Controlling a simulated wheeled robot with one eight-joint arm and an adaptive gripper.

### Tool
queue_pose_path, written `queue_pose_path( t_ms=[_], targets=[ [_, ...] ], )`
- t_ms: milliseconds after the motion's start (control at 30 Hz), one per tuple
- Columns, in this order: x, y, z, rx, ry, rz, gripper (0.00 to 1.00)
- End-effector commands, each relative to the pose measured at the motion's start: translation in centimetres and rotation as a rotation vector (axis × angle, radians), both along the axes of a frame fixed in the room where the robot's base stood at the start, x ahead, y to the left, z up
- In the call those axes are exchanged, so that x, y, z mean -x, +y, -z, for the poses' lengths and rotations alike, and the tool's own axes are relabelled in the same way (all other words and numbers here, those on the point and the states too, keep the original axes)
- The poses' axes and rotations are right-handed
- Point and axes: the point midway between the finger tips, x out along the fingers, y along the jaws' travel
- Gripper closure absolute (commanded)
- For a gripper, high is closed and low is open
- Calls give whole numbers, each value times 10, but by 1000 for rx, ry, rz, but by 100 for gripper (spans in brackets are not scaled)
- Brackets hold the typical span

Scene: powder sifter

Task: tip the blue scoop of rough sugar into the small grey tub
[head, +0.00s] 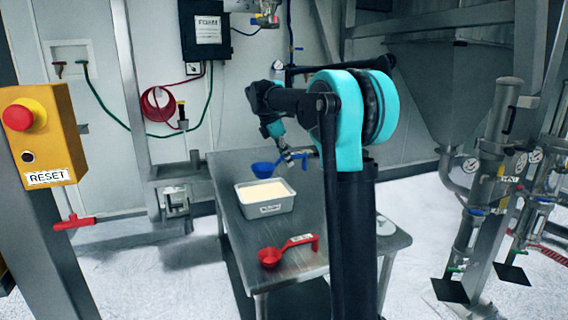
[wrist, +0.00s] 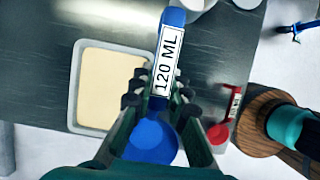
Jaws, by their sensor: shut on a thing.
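My gripper (head: 289,157) is shut on the handle of the blue scoop (head: 264,169), above the far part of the metal table. In the wrist view my gripper (wrist: 160,88) has its fingers on both sides of the handle, which is labelled "120 ML". The blue scoop's bowl (wrist: 152,138) is near the bottom there; I cannot tell what it holds. A grey tub (head: 267,210) of pale, level powder stands on the table just below and in front of the scoop. Its rim also shows in the wrist view (wrist: 74,90), left of the gripper.
A red scoop (head: 270,257) lies near the table's front edge. A pale round thing (head: 385,226) sits at the table's right, partly behind my arm. A yellow reset box (head: 42,135) stands at the left.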

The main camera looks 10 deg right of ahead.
Motion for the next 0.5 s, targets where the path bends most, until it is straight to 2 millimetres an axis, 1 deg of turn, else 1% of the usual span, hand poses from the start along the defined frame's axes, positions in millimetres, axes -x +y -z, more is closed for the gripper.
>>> queue_pose_path(
  t_ms=[33,200,333,500],
  targets=[
    [-13,-5,4,0,0,3,100],
    [-47,-20,17,1,0,2,100],
    [-64,-30,24,1,0,2,100],
    [-75,-35,29,1,0,0,100]
  ],
)
